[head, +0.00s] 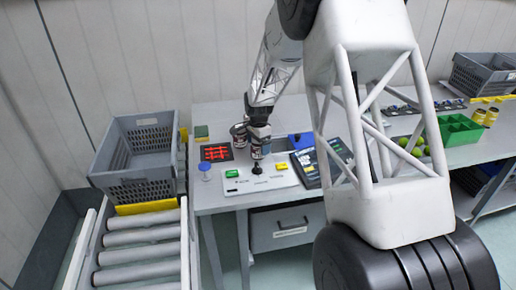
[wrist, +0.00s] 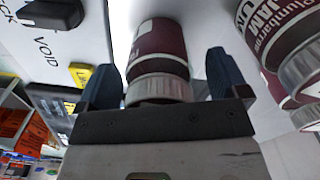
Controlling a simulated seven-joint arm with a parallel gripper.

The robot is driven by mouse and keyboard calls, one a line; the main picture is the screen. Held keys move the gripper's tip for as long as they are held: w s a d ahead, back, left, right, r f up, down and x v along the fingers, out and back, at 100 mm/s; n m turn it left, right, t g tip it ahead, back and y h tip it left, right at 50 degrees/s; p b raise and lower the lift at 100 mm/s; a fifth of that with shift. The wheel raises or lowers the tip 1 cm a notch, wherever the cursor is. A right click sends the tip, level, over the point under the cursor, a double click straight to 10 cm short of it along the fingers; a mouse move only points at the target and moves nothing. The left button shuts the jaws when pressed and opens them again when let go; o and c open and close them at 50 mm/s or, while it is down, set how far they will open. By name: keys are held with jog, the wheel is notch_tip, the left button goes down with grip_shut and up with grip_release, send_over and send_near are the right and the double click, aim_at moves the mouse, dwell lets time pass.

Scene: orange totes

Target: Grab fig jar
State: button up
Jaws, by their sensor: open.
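My gripper (wrist: 162,66) is open, with its two blue fingers on either side of a jar (wrist: 160,45) with a maroon label and a silver lid. The lid end is toward the palm; I cannot tell whether the fingers touch it. A second jar (wrist: 285,50), with a dark label reading "JAM" and a silver lid, is to the right, outside the fingers. No fig wording is readable on either. In the head view, my gripper (head: 258,138) is over the bench, with one jar (head: 256,153) below it and another jar (head: 238,130) just left.
A white panel (head: 262,178) with coloured buttons and a black knob lies in front on the bench. A red-patterned dark square (head: 215,152) is at left, a dark device (head: 310,165) at right. A grey crate (head: 140,165) stands on the roller conveyor (head: 140,250).

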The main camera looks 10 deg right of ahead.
jog(key=shift+c, duration=0.4)
jog(key=c, duration=1.2)
jog(key=shift+o, duration=0.2)
jog(key=shift+r, duration=0.1)
jog(key=shift+r, duration=5)
